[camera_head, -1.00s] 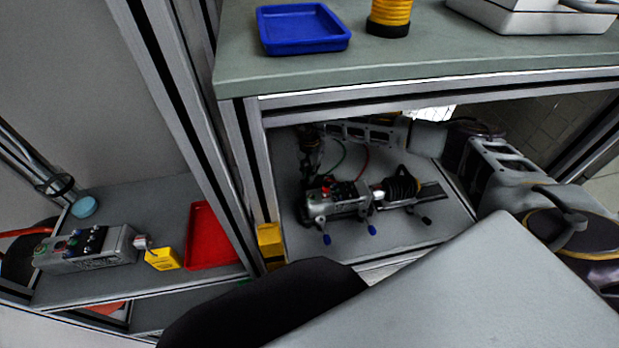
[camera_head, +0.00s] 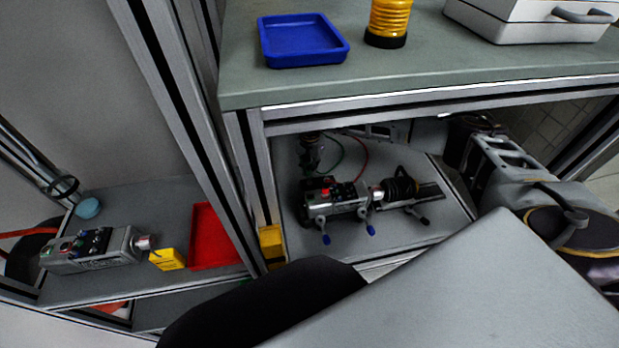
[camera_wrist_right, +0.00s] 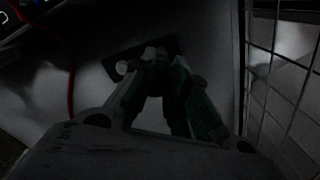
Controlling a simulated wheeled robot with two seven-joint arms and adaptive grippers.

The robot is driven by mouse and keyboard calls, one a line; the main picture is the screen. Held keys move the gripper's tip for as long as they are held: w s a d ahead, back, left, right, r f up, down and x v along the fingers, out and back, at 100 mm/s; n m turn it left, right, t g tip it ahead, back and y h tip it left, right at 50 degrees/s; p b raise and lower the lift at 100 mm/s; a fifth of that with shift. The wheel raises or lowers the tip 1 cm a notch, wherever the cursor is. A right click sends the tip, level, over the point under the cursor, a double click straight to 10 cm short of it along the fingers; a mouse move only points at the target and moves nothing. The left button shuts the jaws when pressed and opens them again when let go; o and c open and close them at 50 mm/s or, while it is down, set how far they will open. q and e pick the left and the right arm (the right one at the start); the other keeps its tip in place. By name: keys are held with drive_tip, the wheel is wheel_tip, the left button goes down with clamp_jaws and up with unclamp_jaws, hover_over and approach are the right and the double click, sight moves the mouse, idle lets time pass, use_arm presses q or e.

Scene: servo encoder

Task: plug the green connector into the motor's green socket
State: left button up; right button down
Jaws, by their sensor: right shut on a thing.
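On the shelf under the green-topped bench, in the head view, lies a grey motor unit (camera_head: 338,198) with red parts on top and a black ribbed part (camera_head: 400,188) at its right end. A green cable (camera_head: 339,160) hangs behind it. I cannot make out the green socket. My right arm reaches under the bench from the right, its far end mostly hidden by the bench edge. In the dark right wrist view my right gripper (camera_wrist_right: 157,58) has its fingertips together on a small thing. I cannot tell whether it is the green connector. My left gripper is not in view.
A red cable (camera_head: 364,158) hangs beside the green one. Metal posts (camera_head: 170,100) and the bench edge (camera_head: 430,98) frame the shelf opening. On the left shelf are a grey control box (camera_head: 92,262), a yellow block (camera_head: 168,259) and a red tray (camera_head: 210,235).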

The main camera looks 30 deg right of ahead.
drive_tip(key=shift+r+p, duration=0.7)
drive_tip(key=shift+r, duration=0.65)
